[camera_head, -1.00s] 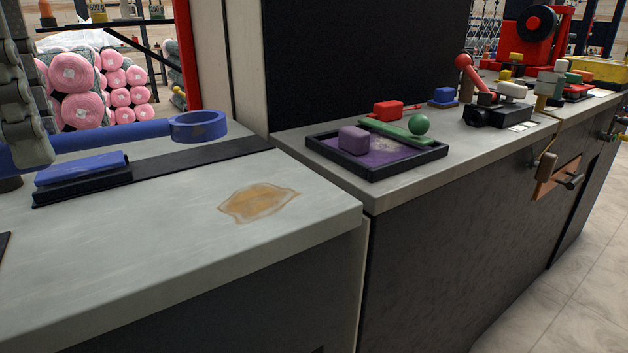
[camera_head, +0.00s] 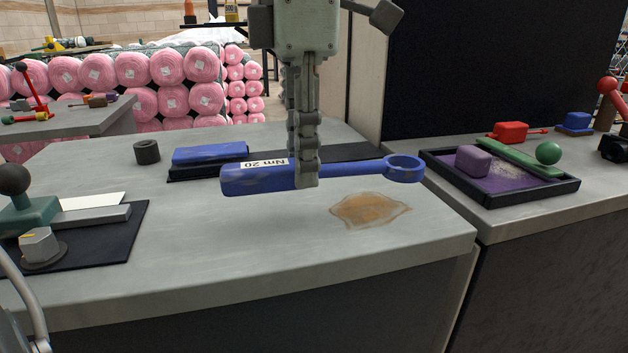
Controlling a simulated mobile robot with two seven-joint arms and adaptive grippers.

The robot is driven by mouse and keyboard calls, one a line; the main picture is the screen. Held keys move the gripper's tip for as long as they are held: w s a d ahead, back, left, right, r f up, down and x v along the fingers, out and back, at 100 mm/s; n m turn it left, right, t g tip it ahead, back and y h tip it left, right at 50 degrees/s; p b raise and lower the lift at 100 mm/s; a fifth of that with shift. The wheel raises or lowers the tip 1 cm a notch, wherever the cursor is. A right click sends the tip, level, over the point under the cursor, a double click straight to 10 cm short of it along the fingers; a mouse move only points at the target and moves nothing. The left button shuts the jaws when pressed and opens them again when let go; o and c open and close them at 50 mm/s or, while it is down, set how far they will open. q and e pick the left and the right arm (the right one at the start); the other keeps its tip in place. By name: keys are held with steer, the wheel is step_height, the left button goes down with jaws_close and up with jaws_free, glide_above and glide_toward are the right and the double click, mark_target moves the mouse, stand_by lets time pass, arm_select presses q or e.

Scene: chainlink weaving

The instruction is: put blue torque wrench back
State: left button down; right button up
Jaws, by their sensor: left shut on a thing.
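The blue torque wrench (camera_head: 352,172) has a ring at its right end and a white label on its handle reading "Nm 20". My left gripper (camera_head: 306,172) comes down from above and is shut on the wrench near its middle. The wrench lies roughly level and appears to be above the grey worktop (camera_head: 200,270). Behind it is a black strip (camera_head: 345,152) with a blue block (camera_head: 209,153) on its left end. My right gripper is not in view.
A brown stain (camera_head: 368,210) marks the worktop. A dark mat (camera_head: 112,245) with a knobbed tool lies at left, and a black cylinder (camera_head: 147,152) stands behind. A black tray (camera_head: 505,200) with a purple block (camera_head: 473,160) is on the right bench. The front middle worktop is clear.

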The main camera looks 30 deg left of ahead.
arm_select(q)
steer(key=shift+w+d+f, duration=0.2)
steer(key=shift+w+f, duration=0.2)
steer(key=shift+w, duration=0.05)
step_height(320, 180, down, 3)
steer(key=shift+f, duration=0.3)
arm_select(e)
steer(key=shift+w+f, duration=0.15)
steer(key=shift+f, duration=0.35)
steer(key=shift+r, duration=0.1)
